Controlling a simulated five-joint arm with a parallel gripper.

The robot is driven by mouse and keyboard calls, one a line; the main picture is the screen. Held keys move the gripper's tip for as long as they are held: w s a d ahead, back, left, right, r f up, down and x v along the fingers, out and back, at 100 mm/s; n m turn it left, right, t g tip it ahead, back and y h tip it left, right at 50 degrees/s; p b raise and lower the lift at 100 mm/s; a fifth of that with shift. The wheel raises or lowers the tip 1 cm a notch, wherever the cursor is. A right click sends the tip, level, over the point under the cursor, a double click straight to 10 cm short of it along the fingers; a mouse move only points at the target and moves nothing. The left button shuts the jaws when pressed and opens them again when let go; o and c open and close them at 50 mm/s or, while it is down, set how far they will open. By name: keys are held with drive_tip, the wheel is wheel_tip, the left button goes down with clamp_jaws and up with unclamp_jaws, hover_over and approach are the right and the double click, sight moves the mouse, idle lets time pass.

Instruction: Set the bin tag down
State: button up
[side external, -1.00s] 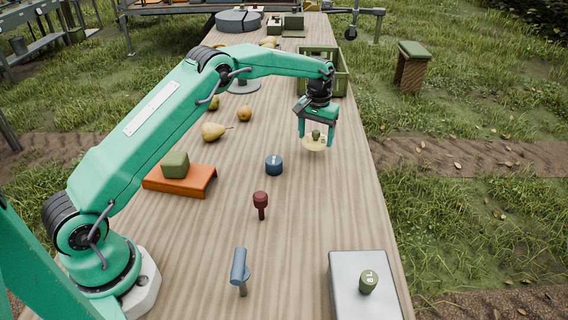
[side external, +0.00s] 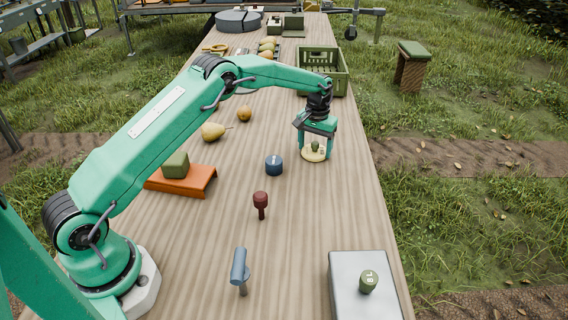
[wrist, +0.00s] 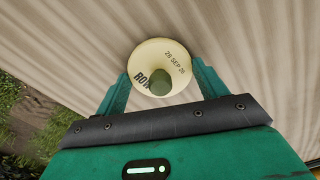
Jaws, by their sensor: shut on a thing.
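The bin tag (side external: 314,153) is a pale yellow disc with a green knob in its middle. In the wrist view the tag (wrist: 172,58) shows dark print, including "28 SEP 26", and the knob sits between my fingers. My gripper (side external: 317,147) is shut on the tag, with its fingers pointing down near the right edge of the table. The tag is at or just above the wood; I cannot tell whether it touches.
A dark blue round weight (side external: 274,165) stands left of the tag. A green crate (side external: 341,84) is behind my gripper. Bare wood lies in front of the tag.

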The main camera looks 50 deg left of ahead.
sight(315, 143)
drive_tip(key=o, duration=1)
drive_tip(key=shift+f, duration=0.1)
drive_tip(key=shift+c, duration=0.2)
wheel_tip(315, 143, up, 12)
drive_tip(key=shift+r, duration=0.2)
